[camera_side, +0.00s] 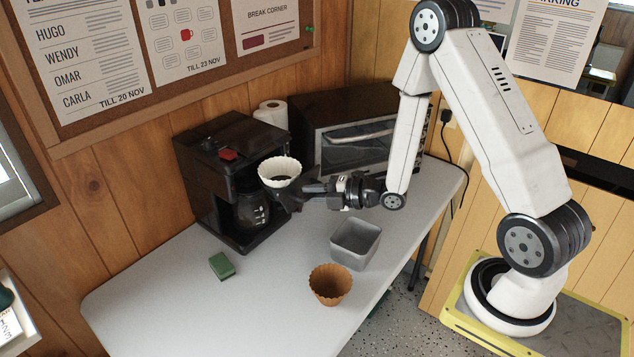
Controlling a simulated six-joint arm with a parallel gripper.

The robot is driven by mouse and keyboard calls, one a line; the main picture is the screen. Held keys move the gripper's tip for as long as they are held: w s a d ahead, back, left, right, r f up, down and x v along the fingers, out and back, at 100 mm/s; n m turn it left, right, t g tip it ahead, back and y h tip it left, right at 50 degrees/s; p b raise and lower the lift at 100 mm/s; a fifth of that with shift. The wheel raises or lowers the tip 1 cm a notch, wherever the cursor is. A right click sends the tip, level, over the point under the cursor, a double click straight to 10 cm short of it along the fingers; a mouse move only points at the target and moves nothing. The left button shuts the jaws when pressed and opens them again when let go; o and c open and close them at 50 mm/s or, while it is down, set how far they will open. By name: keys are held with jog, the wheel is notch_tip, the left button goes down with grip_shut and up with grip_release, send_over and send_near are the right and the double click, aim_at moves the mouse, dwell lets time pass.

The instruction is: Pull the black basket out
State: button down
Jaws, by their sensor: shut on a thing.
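The black coffee maker (215,165) stands at the back left of the table, with a red patch on its top. A glass carafe (252,211) sits in its lower bay. The black basket (284,191) shows as a dark shape at the machine's front right, under a white fluted filter (280,170). My gripper (303,190) reaches in from the right and is shut on the basket. The fingers and basket are both dark, so the exact contact and how far the basket stands out are hard to tell.
A grey square bin (341,253) and a brown fluted cup (330,288) stand at the table's right front. A green sponge (222,266) lies at the left. A dark oven (308,140) and paper roll (270,114) stand behind my gripper. The table's (180,305) front left is clear.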

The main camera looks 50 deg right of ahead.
jog(key=shift+s, duration=0.15)
jog(key=c, duration=0.6)
grip_release()
jog(key=shift+v, duration=3.9)
jog(key=s+a+m+g+h, duration=0.2)
jog(key=m+g, duration=0.2)
jog(key=m, duration=0.3)
jog(key=s+a+r+m+g+h, duration=0.1)
jog(key=s+a+m+g+h, duration=0.1)
jog(key=m, duration=0.5)
jog(key=s+a+r+m+g+h, duration=0.1)
jog(key=s+a+m+g+h, duration=0.1)
jog(key=m+g, duration=0.3)
jog(key=shift+s+a+r+m+g, duration=0.1)
jog(key=shift+s+a+m+g, duration=0.15)
jog(key=shift+a+m, duration=0.3)
jog(key=shift+s+a+r+m+g, duration=0.15)
jog(key=shift+s+a+m, duration=0.15)
jog(key=shift+m, duration=0.45)
